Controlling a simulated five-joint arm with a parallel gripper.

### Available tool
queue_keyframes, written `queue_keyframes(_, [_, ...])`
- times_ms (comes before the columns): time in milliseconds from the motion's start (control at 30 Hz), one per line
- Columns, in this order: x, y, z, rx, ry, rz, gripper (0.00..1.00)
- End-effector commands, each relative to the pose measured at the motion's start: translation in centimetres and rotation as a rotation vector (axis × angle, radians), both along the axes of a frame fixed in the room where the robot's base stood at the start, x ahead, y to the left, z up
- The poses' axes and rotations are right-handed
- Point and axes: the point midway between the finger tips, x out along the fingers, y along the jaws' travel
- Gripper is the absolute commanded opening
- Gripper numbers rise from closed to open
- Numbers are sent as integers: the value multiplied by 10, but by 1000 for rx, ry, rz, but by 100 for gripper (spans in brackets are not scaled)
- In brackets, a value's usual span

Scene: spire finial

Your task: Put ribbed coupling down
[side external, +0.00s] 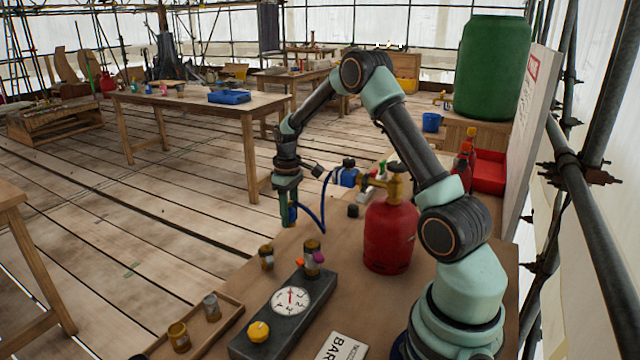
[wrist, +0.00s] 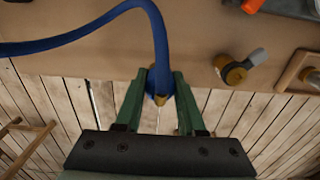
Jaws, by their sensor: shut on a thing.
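My gripper (side external: 287,222) points down at the far left edge of the bench, its green fingers shut on the end of a blue hose. In the wrist view the fingers (wrist: 163,78) close from both sides on this hose end, which I take to be the ribbed coupling (wrist: 159,82). A small brass-coloured tip (wrist: 160,100) shows between the fingers. Its ribs cannot be made out. The blue hose (side external: 323,205) loops from the grip toward the blue and brass valve on the red gas cylinder (side external: 390,236).
The bench (side external: 345,290) holds a grey gauge box (side external: 287,315), a brass fitting (side external: 266,258) and a tray (side external: 232,312) with two fittings. A small black block (side external: 353,211) stands near the cylinder. Floor planks show beyond the bench edge.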

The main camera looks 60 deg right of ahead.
Motion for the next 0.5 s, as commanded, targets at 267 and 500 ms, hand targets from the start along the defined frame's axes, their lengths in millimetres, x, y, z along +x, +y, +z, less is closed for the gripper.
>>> queue_keyframes(267, [0,0,-25,1,1,0,0])
queue_keyframes(500, [0,0,-55,0,0,0,0])
